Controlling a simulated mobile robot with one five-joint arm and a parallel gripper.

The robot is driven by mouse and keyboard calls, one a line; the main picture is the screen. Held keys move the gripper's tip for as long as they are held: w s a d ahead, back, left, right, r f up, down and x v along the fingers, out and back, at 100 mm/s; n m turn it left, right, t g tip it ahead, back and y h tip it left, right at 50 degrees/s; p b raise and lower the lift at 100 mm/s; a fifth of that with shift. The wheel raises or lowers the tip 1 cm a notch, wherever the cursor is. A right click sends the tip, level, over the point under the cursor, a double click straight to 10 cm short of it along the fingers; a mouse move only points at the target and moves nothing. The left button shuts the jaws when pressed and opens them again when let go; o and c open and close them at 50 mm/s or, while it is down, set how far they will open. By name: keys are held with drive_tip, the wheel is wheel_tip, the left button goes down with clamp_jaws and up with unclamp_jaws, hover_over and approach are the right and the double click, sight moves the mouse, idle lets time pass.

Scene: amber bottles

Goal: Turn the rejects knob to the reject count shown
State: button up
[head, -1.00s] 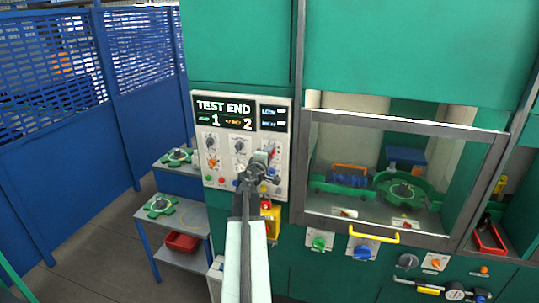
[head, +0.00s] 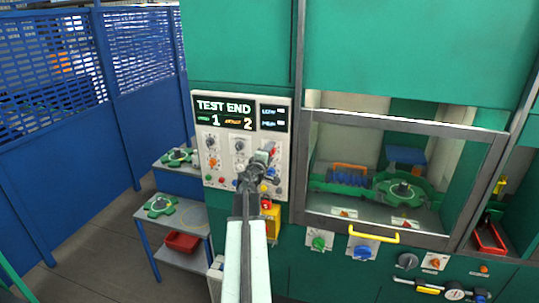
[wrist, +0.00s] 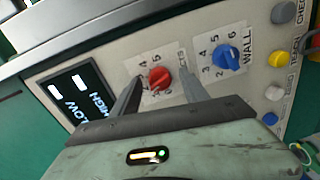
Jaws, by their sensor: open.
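The red knob (wrist: 159,79) sits on a white number plate in the wrist view. The partly covered word beside it ends in "CTS". My gripper (wrist: 161,76) is open, with one finger on each side of this knob; whether they touch it I cannot tell. Some of its numbers are hidden, and its pointer direction is unclear. In the head view my gripper (head: 256,170) is at the lower right of the white panel (head: 222,170) and hides part of it. The display (head: 224,112) reads "TEST END", with 1 beside a green label and 2 beside an orange one.
A blue knob (wrist: 226,56) marked "WALL" is close to the right finger. Grey, blue, white and yellow buttons lie further right. A yellow box (head: 272,222) is below the panel. A framed window (head: 400,180) with a yellow handle (head: 374,236) is to the right.

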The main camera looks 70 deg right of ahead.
drive_tip(key=a, duration=0.7)
drive_tip(key=shift+s+a+r, duration=0.2)
drive_tip(key=shift+a+r, duration=0.05)
drive_tip(key=shift+a, duration=0.15)
